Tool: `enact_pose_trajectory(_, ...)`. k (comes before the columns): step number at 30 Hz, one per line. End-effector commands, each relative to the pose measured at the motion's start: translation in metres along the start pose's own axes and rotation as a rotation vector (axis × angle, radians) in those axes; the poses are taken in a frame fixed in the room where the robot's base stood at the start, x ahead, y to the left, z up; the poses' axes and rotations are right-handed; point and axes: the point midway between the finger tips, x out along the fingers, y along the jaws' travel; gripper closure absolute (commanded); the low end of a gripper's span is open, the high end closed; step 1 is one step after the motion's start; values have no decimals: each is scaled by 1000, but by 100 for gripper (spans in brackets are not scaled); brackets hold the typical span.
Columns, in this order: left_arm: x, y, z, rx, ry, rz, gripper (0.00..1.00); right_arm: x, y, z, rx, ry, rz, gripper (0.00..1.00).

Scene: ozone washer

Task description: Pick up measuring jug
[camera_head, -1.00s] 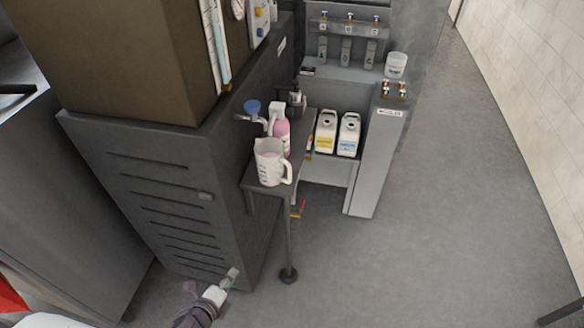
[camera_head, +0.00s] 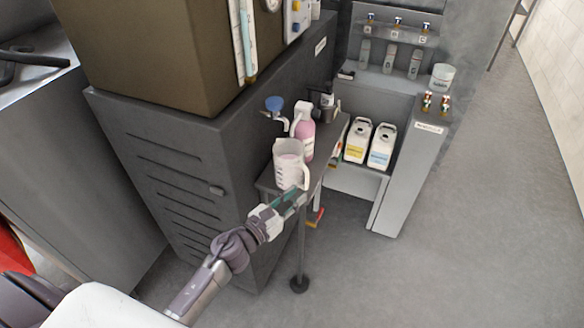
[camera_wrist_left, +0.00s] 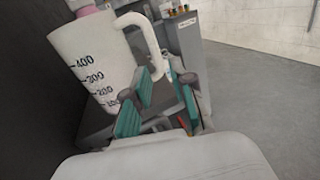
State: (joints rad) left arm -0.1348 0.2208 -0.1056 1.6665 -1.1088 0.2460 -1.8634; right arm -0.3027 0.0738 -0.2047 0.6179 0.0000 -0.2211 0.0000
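The measuring jug (camera_head: 288,165) is white and translucent and stands upright on the small grey side table (camera_head: 268,186). In the left wrist view the jug (camera_wrist_left: 92,62) fills the upper left, with dark graduation marks and its handle pointing right. My left gripper (camera_head: 298,194) is at the table's front edge by the lower end of the handle. In the left wrist view my left gripper (camera_wrist_left: 165,92) is open, its green-padded fingers apart, with the handle's lower part near or between them. I cannot tell whether they touch it. My right gripper is not in view.
A pink bottle (camera_head: 304,134) stands close behind the jug. A tap with a blue knob (camera_head: 274,104) juts from the dark cabinet (camera_head: 190,165) on the left. White canisters (camera_head: 357,142) sit on a lower shelf to the right. The floor at right is clear.

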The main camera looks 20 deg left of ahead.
Motion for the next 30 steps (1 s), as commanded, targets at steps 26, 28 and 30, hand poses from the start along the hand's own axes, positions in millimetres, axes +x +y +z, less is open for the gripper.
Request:
enact_pose_trajectory(26, 54, 2, 2, -1, 1, 0, 100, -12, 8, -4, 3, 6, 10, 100)
enact_pose_trajectory(28, 54, 2, 2, -2, 1, 0, 100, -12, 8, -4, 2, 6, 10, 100)
enact_pose_trajectory(30, 54, 2, 2, -2, 1, 0, 100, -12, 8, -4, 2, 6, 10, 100)
